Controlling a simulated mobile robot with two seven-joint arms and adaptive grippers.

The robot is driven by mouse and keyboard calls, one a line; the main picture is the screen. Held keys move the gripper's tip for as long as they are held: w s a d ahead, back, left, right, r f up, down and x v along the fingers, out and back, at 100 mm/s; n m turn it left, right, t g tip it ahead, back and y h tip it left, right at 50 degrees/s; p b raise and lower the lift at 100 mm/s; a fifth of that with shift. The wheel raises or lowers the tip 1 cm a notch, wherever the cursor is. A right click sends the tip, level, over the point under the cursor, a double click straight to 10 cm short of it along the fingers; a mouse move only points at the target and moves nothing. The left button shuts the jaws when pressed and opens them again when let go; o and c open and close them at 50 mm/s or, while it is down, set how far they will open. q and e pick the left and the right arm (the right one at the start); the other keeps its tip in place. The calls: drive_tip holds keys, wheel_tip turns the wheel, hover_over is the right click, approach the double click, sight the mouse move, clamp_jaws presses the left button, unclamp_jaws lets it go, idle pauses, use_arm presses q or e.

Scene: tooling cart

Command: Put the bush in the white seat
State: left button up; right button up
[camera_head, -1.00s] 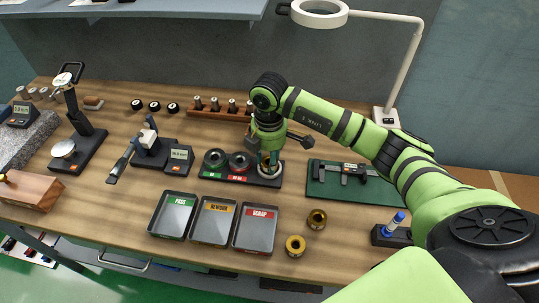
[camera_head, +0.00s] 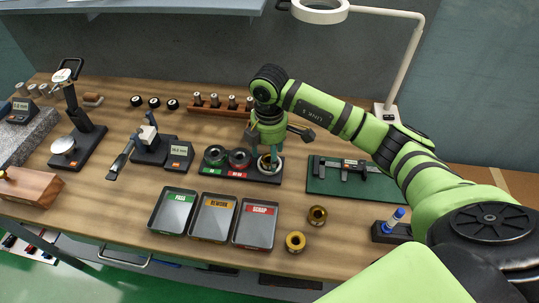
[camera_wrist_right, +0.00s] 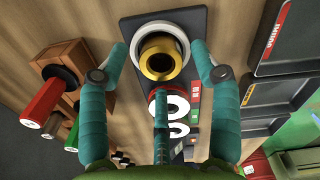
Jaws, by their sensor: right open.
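A gold bush (camera_wrist_right: 160,58) with a dark bore stands in the white ring-shaped seat (camera_wrist_right: 181,39) at the end of a dark holder in the right wrist view. It appears upright; how deep it sits is hard to tell. My right gripper (camera_wrist_right: 163,80) is open, its teal fingers spread around the bush with gaps visible at the sides. In the head view my right gripper (camera_head: 270,160) points down over the same seat and largely hides the bush. My left gripper is not in view.
Two other brass bushes (camera_head: 317,215) (camera_head: 295,241) stand on the table right of the scrap tray (camera_head: 256,225). A caliper lies on a green mat (camera_head: 320,188) to the right. A wooden rack (camera_head: 217,108) stands behind.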

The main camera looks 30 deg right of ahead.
wheel_tip(320, 180, up, 11)
drive_tip(key=b, duration=0.1)
drive_tip(key=shift+b, duration=0.35)
